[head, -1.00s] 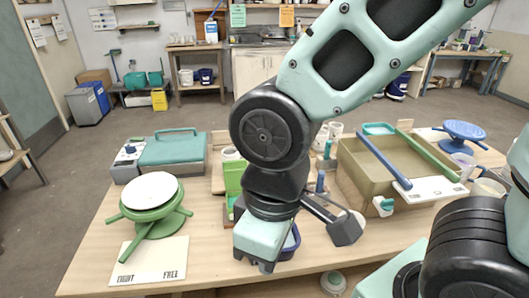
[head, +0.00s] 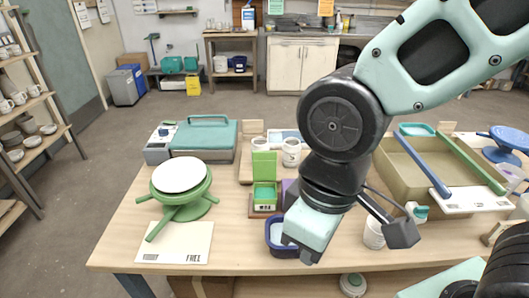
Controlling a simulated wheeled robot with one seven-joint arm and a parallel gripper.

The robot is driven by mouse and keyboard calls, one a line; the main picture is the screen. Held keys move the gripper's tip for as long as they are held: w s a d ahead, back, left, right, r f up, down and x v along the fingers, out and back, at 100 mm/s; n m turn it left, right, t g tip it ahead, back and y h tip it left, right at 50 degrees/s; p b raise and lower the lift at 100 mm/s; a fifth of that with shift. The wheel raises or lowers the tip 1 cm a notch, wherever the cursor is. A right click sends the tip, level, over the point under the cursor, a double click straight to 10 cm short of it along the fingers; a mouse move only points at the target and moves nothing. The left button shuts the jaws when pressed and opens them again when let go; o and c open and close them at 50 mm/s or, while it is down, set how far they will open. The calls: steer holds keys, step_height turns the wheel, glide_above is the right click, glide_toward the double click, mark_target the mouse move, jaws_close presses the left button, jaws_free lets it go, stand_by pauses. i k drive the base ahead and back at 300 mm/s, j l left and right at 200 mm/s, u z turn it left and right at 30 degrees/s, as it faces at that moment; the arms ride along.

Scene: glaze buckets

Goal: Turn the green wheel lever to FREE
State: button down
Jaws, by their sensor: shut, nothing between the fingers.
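The green wheel (head: 182,203) stands at the left of the table with a round white top (head: 180,175). Its longer green lever (head: 159,226) points to the lower left, over the left part of a white card (head: 170,244). The card reads FREE at its right; the word at its left is too small to read. The lever end lies on the left-word side, away from FREE. My gripper (head: 297,252) is shut and empty, pointing down at the front middle of the table, to the right of the wheel and apart from it.
A blue tub (head: 277,244) stands just beside my gripper. A green box (head: 264,190) stands between wheel and arm. A teal-lidded case (head: 204,137) is behind the wheel. A large tan tray (head: 420,180) fills the right. Table between card and tub is clear.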

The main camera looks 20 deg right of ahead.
mark_target(168, 216)
steer(key=i+j+u, duration=0.3)
steer(key=j, duration=0.2)
steer(key=i+j+u, duration=0.3)
steer(key=i+j, duration=0.15)
